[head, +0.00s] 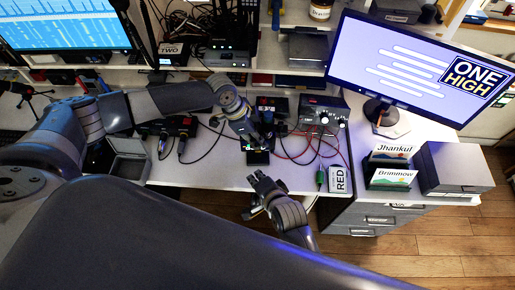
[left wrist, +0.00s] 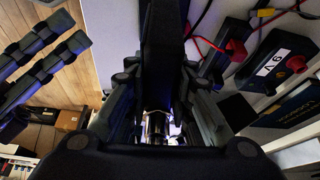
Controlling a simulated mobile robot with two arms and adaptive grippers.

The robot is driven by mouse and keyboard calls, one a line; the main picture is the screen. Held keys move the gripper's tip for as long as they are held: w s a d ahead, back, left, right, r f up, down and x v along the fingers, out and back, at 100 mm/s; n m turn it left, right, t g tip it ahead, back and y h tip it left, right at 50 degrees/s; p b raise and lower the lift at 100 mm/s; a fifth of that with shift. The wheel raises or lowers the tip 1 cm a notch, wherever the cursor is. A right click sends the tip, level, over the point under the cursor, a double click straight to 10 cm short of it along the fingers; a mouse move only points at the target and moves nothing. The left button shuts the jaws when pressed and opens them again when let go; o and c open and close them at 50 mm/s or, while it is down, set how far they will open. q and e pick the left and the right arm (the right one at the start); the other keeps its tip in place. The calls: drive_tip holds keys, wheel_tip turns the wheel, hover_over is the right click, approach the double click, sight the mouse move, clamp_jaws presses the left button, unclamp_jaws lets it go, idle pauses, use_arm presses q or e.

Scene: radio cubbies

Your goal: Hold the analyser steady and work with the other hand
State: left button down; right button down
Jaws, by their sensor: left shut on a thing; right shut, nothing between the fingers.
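My left gripper (head: 258,143) reaches down to the front of the white desk and is shut on a small dark device with a faintly lit face (head: 257,157), perhaps the analyser; the fingers hide much of it. In the left wrist view the left fingers (left wrist: 155,115) close around something dark with a shiny round part (left wrist: 156,127). My right gripper (head: 258,187) is shut and empty, just in front of the desk edge and below the left one, apart from the device. Its dark fingers also show at the left of the left wrist view (left wrist: 42,65).
A power-supply-like box with knobs (head: 323,113) and red and black cables (head: 300,145) lie right of my left gripper. An open grey case (head: 130,160) is to the left.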

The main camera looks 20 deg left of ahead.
idle(0.3)
use_arm(q)
drive_tip(key=c, duration=1.3)
unclamp_jaws()
drive_tip(key=shift+r, duration=0.1)
drive_tip(key=v, duration=1.1)
drive_tip(key=shift+a+r, duration=0.3)
drive_tip(key=shift+r, duration=0.05)
drive_tip(key=shift+s, duration=0.1)
